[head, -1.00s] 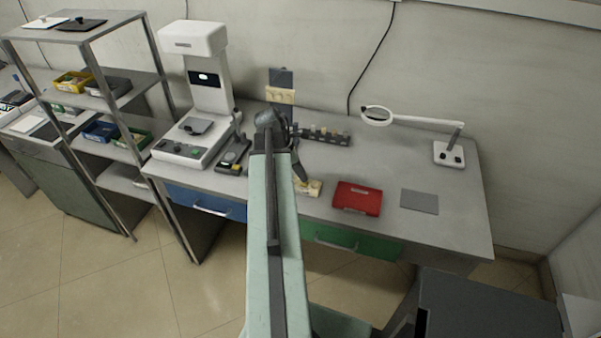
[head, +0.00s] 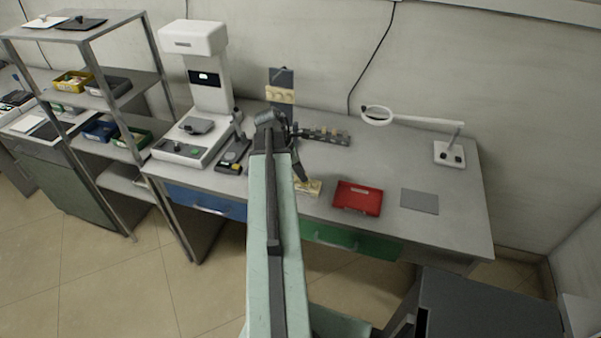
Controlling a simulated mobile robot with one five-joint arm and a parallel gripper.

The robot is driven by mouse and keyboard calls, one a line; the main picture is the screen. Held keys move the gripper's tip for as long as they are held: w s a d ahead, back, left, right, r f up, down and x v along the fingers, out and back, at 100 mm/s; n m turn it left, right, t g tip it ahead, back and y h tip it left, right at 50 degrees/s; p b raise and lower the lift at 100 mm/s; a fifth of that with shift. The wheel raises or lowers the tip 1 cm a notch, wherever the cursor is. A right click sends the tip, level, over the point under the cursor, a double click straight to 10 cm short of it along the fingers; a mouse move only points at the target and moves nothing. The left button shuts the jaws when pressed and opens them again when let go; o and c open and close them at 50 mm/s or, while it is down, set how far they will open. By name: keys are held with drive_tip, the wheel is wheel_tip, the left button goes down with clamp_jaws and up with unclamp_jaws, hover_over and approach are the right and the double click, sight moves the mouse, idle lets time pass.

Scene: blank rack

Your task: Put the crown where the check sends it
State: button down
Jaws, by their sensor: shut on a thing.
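My gripper (head: 302,178) points down at the front edge of the bench, just right of my arm's end joint. It is shut at the small cream block (head: 313,188), which looks like a dental model. The crown is too small to make out between the jaws, and I cannot tell whether it touches the block. The white check machine (head: 212,100) stands at the bench's left with a lit dark screen and a grey plate on its base. A red tray (head: 358,198) and a flat grey mat (head: 420,201) lie to the right of the gripper.
A dark rack with several small pieces (head: 326,136) stands behind the arm. A magnifier lamp (head: 448,153) is at the bench's right. A dark device (head: 234,157) sits beside the machine. A shelf with coloured bins (head: 100,130) is at the left. The right bench top is mostly clear.

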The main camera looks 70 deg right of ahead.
drive_tip(key=shift+f+b, duration=1.05)
drive_tip(key=shift+f, duration=0.1)
drive_tip(key=c, duration=1.1)
unclamp_jaws()
drive_tip(key=shift+r, duration=0.1)
drive_tip(key=shift+c, duration=0.2)
drive_tip(key=p+v, duration=0.7)
drive_tip(key=shift+w+r, duration=0.15)
drive_tip(key=shift+r, duration=0.25)
drive_tip(key=shift+a, duration=0.1)
